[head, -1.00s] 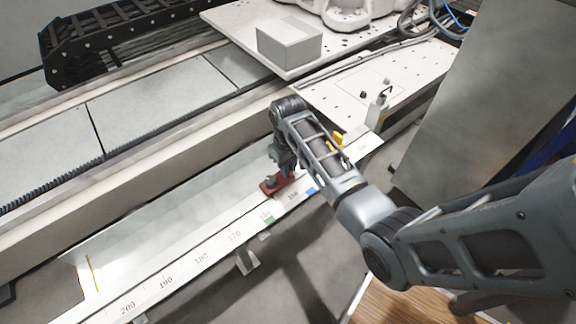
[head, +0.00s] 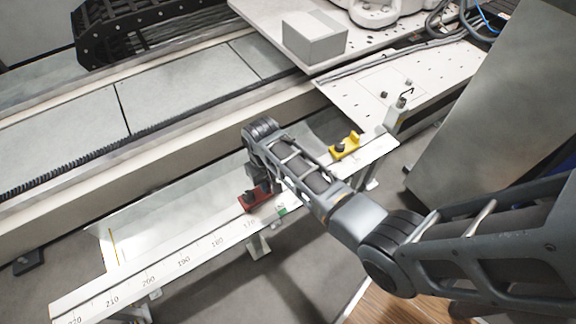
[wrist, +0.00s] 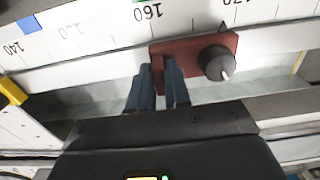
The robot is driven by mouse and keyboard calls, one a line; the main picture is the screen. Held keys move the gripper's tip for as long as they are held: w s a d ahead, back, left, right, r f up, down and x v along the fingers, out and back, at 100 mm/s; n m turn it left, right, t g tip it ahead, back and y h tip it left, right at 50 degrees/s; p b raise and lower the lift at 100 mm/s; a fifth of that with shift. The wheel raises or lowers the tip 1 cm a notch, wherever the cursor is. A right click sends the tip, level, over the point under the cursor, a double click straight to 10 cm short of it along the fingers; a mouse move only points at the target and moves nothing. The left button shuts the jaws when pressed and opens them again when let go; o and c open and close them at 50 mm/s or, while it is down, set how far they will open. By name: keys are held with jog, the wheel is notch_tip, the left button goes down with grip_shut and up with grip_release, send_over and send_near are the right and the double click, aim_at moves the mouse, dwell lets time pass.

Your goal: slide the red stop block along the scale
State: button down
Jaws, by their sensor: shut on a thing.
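The red stop block (head: 252,201) sits on the long white scale (head: 165,268) in the head view. In the wrist view the red block (wrist: 200,47) has a dark round knob (wrist: 218,62), and its small black pointer (wrist: 222,27) stands between the 160 and 170 marks, nearer 170. My gripper (wrist: 158,85) is shut on the block's upright red tab, one finger on each side. In the head view my gripper (head: 262,186) comes down on the block from above and partly hides it.
A green mark (head: 282,211) lies on the scale just right of the block. A blue mark (wrist: 28,24) shows in the wrist view. A yellow block (head: 344,146) sits farther right along the rail. The scale left of the red block is clear.

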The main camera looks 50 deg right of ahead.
aim_at(262, 192)
jog(key=shift+w+a, duration=0.35)
jog(key=shift+a, duration=0.55)
jog(key=c, duration=1.2)
grip_release()
jog(key=shift+o, duration=0.2)
notch_tip(262, 192, up, 8)
jog(key=p, duration=0.2)
jog(key=shift+s+f, duration=0.1)
jog(key=shift+f, duration=0.05)
